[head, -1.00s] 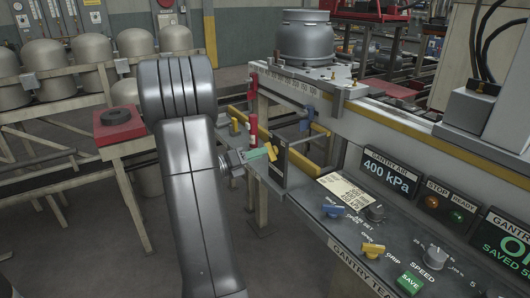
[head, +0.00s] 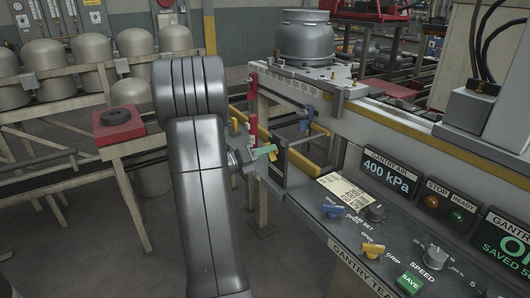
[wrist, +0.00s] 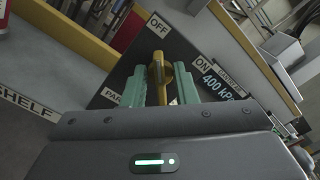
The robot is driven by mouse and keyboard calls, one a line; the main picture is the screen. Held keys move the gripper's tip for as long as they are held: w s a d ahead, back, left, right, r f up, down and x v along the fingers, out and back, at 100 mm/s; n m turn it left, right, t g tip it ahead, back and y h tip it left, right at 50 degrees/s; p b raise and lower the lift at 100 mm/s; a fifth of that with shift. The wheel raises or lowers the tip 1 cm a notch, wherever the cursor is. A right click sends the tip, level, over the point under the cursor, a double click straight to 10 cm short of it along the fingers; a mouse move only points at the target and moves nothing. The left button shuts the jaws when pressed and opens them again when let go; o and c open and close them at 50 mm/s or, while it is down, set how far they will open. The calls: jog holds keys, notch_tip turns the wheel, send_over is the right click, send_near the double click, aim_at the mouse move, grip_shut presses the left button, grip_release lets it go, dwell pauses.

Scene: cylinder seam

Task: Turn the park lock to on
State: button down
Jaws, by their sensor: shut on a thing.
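The park lock is a yellow lever (wrist: 157,82) on a dark plate (wrist: 122,76) marked OFF above it and ON to its right in the wrist view. Its long side runs up the picture, in line with OFF. My gripper (wrist: 160,76) has green fingers, one on each side of the lever, and is shut on it. The PARK label is partly hidden behind the left finger. In the head view my gripper (head: 264,151) is at the small dark plate (head: 279,153) left of the console, with a bit of yellow (head: 272,156) showing at the fingertips.
The console (head: 345,225) with knobs and yellow and blue levers is close on the right. A yellow-edged beam (head: 395,140) runs above it. A red block (head: 119,123) is left of my arm.

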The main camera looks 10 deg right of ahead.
jog(key=shift+f, duration=0.1)
jog(key=m+b, duration=1.7)
jog(key=b, duration=0.1)
jog(key=shift+s+d+m, duration=0.1)
jog(key=shift+s+m, duration=0.25)
jog(key=shift+m, duration=0.05)
dwell(0.4)
jog(key=c, duration=1.5)
grip_release()
